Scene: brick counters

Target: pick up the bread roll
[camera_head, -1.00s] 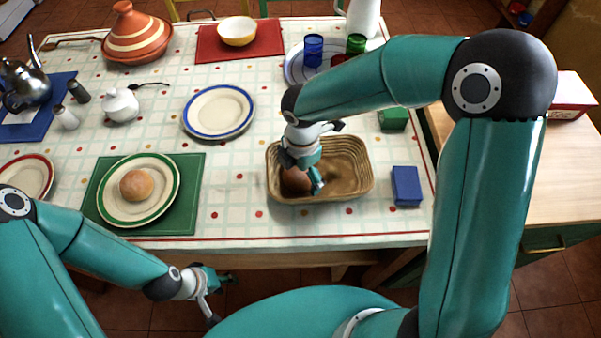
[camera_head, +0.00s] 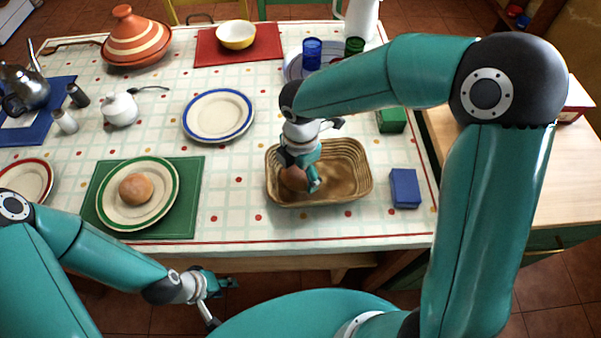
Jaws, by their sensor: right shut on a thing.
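A brown bread roll (camera_head: 293,178) is in the left part of the oval wicker basket (camera_head: 357,180). My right gripper (camera_head: 302,180) reaches down into the basket and is shut on this roll, which it partly hides. I cannot tell whether the roll still touches the basket floor. A second bread roll (camera_head: 135,188) sits on the green-rimmed plate (camera_head: 157,208) at the left. My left gripper (camera_head: 222,300) is open and empty, low in front of the table's near edge.
A blue box (camera_head: 405,188) and a green box (camera_head: 391,120) stand right of the basket. A blue-rimmed plate (camera_head: 218,116) lies behind it to the left. Blue glass (camera_head: 312,54) and green glass (camera_head: 354,47) stand behind my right arm.

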